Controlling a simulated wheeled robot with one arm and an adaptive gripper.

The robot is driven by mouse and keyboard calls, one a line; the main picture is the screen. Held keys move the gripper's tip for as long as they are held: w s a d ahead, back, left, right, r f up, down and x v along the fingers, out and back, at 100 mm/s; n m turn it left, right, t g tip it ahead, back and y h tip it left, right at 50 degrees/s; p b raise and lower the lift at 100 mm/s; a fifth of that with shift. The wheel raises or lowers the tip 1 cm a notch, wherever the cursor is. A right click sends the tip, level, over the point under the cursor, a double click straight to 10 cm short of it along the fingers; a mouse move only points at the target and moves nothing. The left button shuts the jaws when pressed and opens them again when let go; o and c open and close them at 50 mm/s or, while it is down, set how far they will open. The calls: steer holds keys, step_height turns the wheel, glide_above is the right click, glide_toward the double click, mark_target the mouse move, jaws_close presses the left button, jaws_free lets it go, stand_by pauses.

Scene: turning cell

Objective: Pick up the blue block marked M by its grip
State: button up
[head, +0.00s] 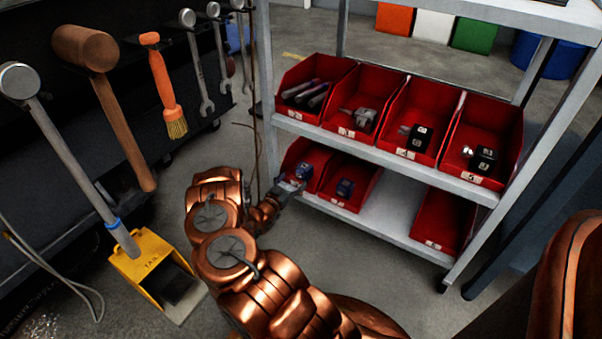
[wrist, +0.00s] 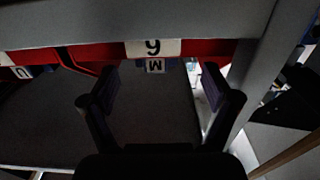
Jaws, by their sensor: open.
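A blue block (head: 303,171) sits in the leftmost red bin (head: 291,156) on the lower shelf in the head view. In the wrist view, which looks turned over, a white plate with a letter like an M (wrist: 155,66) shows between my fingers, by the bin's number tag (wrist: 153,48). The block's grip cannot be made out. My gripper (head: 289,188) is at the front of this bin, and its open fingers also show in the wrist view (wrist: 159,75). Nothing is between the fingertips; they seem short of the block.
A similar blue block (head: 345,188) lies in the neighbouring red bin (head: 363,194). The upper shelf (head: 375,150) with more bins hangs over the lower one. A shelf post (head: 265,70) stands close left of my gripper. The lower shelf's middle (head: 393,210) is bare.

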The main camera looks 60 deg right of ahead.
mark_target(303, 170)
steer(key=d+b, duration=0.1)
steer(key=d, duration=0.1)
steer(key=d+b, duration=0.1)
steer(key=d, duration=0.2)
steer(key=shift+s+d+f+b, duration=0.15)
steer(key=shift+s+b, duration=0.05)
steer(key=shift+b, duration=0.1)
steer(key=shift+d, duration=0.7)
steer(key=shift+r, duration=0.2)
steer(key=shift+w, duration=0.1)
steer(key=c, duration=1.4)
steer(key=shift+r, duration=0.1)
